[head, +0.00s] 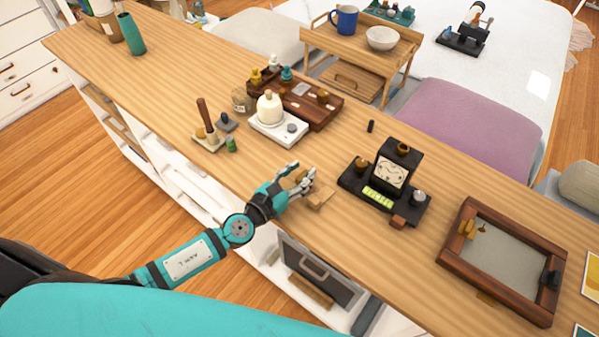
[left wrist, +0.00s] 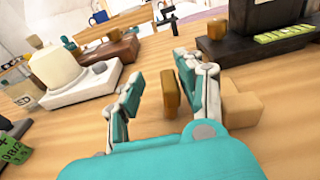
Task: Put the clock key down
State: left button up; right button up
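A small brass-brown piece, which looks like the clock key (left wrist: 170,92), stands upright between the fingers of my left gripper (left wrist: 157,88) in the left wrist view. It is close to the right finger, with a clear gap to the left finger. My left gripper (head: 298,174) is open, low over the front edge of the wooden counter (head: 345,240). A pale wooden block (head: 318,195) lies beside it and also shows in the left wrist view (left wrist: 241,106). The black clock (head: 391,172) stands to the right on a dark base. My right gripper is out of view.
A white scale-like device (head: 278,130) and a dark wooden tray (head: 325,112) stand left of the clock. A framed wooden tray (head: 505,262) lies at the right. A small brown block (head: 398,222) sits before the clock. Bare counter lies in front of these.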

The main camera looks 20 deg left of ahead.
pick_arm(q)
jog(key=shift+r, duration=0.25)
jog(key=b+v, duration=0.1)
jog(key=v, duration=0.2)
jog(key=b+v, duration=0.1)
jog(key=v, duration=0.3)
jog(key=b+v, duration=0.1)
jog(key=v, duration=0.2)
jog(key=shift+s+a+f, duration=0.15)
jog(key=shift+s+f, duration=0.05)
jog(key=shift+s, duration=0.15)
jog(key=shift+s+a+r, duration=0.25)
jog(key=shift+s+r, duration=0.05)
jog(key=shift+s, duration=0.3)
